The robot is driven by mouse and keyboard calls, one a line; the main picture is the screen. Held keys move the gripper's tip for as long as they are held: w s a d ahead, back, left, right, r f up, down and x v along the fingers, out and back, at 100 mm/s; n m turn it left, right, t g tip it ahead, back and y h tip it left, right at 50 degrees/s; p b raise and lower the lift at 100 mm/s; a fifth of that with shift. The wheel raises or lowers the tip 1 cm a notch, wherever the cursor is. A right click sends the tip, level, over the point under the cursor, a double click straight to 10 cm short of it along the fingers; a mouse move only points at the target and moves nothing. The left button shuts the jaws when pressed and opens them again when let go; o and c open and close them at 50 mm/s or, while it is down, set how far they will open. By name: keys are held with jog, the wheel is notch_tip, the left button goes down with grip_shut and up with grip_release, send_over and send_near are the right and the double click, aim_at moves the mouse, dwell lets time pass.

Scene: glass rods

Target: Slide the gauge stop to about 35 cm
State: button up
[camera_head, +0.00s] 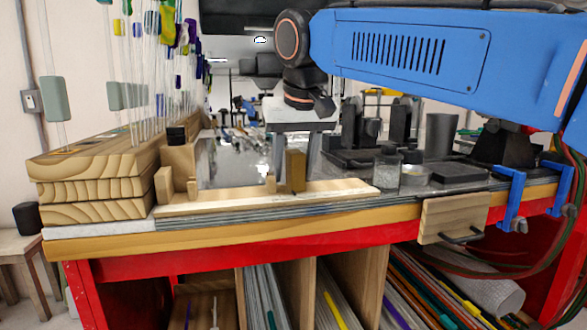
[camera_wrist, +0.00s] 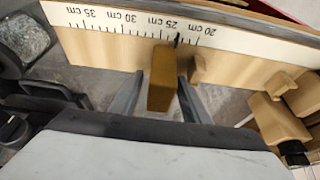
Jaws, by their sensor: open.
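The gauge stop, an upright brown wooden block (camera_head: 296,170), stands at the gauge rail (camera_head: 340,189). It also shows in the wrist view (camera_wrist: 161,78), where the white scale strip (camera_wrist: 110,22) reads 20 to 35 cm, upside down. The stop is beside the 25 cm mark, with a dark pointer-like mark between the 20 and 25 labels. The higher numbers run left in the wrist view. My gripper (camera_head: 295,148) is open, its two fingers (camera_wrist: 157,98) on either side of the stop. Small gaps seem to show; contact is hard to tell.
A small wooden peg (camera_wrist: 197,70) stands close beside the stop. Wooden blocks with a black piece (camera_head: 176,135) are at the rail's left end, near stacked boards (camera_head: 95,190). Glass jars (camera_head: 387,172) and dark holders stand to the right. The rail's right part looks clear.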

jog(key=shift+f, duration=0.15)
jog(key=shift+c, duration=0.3)
grip_shut()
jog(key=shift+w+d, duration=0.35)
jog(key=shift+d, duration=1)
jog(key=shift+w+d, duration=0.3)
jog(key=shift+d, duration=1.05)
jog(key=shift+w+d, duration=0.35)
jog(key=shift+d, duration=1)
jog(key=shift+o, duration=0.3)
grip_release()
jog(key=v, duration=1.7)
jog(key=shift+r, duration=0.2)
jog(key=shift+a, duration=0.1)
